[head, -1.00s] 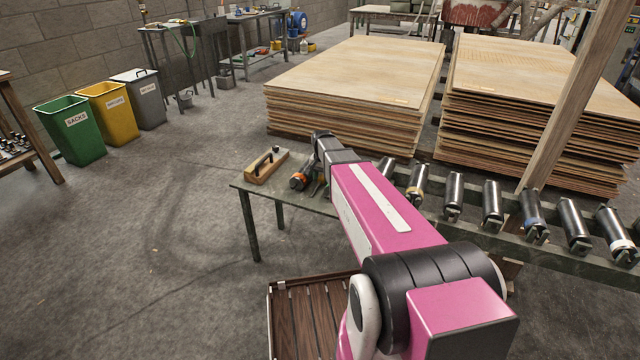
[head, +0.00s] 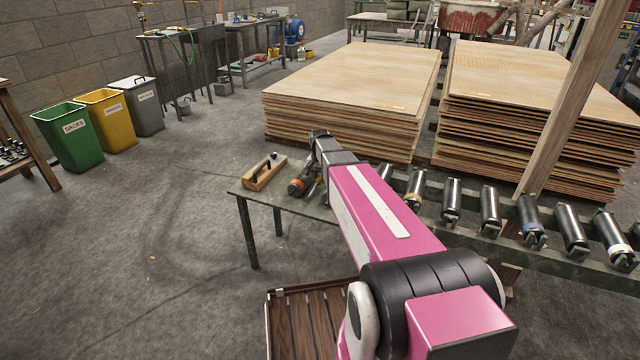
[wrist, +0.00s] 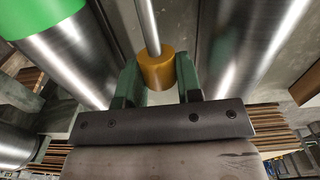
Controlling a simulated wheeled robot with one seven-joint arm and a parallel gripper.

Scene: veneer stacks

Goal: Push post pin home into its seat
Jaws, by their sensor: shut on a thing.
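In the wrist view, an amber-brown collar with a thin steel rod, which I take to be the post pin (wrist: 156,70), stands between the two dark green fingers of my gripper (wrist: 158,88). The fingers are shut on it. The rod runs up out of the top of the picture. The pin's lower end and its seat cannot be made out. In the head view, my pink arm reaches over the far end of the bench, and its links hide the gripper and the pin.
Large steel rollers (wrist: 75,55) flank the gripper closely in the wrist view. A row of rollers (head: 490,210) lines the bench to the right. A wooden block with a black handle (head: 264,172) lies at the bench's left end. Veneer stacks (head: 350,90) stand behind.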

